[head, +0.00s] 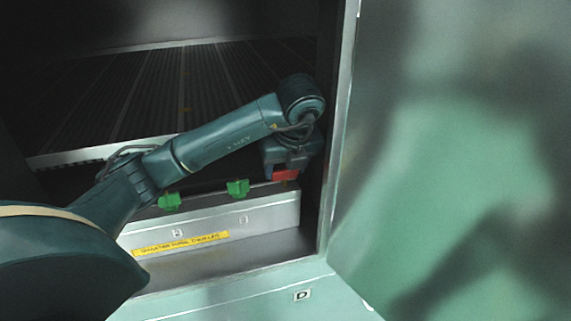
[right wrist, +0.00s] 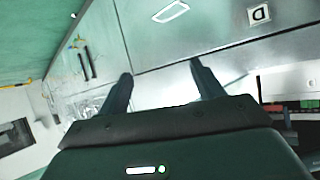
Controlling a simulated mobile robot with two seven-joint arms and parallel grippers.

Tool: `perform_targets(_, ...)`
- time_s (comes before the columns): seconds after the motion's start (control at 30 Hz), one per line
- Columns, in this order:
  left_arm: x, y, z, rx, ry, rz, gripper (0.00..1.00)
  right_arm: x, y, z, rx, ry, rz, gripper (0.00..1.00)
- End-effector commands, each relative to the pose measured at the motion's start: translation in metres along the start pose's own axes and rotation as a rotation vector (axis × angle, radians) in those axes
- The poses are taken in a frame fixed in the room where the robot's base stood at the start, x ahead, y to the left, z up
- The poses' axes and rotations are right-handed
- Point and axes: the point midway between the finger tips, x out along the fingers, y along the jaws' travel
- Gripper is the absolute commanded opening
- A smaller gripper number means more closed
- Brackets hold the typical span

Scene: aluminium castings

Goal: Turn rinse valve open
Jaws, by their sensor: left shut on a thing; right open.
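My left arm reaches into an open cabinet. Its gripper (head: 286,165) points down and is shut on a red valve handle (head: 286,175) at the right end of the row. The gripper hides most of this handle, so I cannot tell its angle. Two green valve handles (head: 238,188) (head: 170,201) stand to its left along the same ledge. No legible label names the rinse valve. My right gripper (right wrist: 160,72) shows in the right wrist view, open and empty, in front of a pale panel.
A pale metal ledge (head: 270,212) with a yellow label strip (head: 180,244) lies below the handles. The open cabinet door (head: 440,180) fills the right side. Dark ribbed slats (head: 200,85) lie behind my arm.

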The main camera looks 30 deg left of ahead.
Motion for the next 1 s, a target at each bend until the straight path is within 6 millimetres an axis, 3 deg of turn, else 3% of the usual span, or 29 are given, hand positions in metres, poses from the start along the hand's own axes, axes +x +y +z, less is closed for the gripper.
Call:
perform_targets(0.37, -0.0006, -0.0001, 0.0009, -0.009, -0.001, 0.001, 0.32, 0.0009, -0.0003, -0.0009, 0.000, 0.002, 0.000, 0.67)
perform_targets(0.4, -0.0006, -0.0001, 0.0009, -0.009, -0.001, 0.001, 0.56, 0.0010, -0.0004, -0.0010, 0.001, 0.002, 0.000, 0.67)
perform_targets(0.63, -0.0003, 0.0000, 0.0005, -0.007, -0.001, 0.001, 0.75, 0.0015, -0.0008, -0.0016, 0.007, 0.004, 0.002, 0.67)
perform_targets(1.0, -0.0097, -0.0003, 0.0049, -0.006, -0.003, -0.001, 0.76, -0.0004, 0.0003, -0.0050, 0.005, 0.004, 0.006, 0.67)
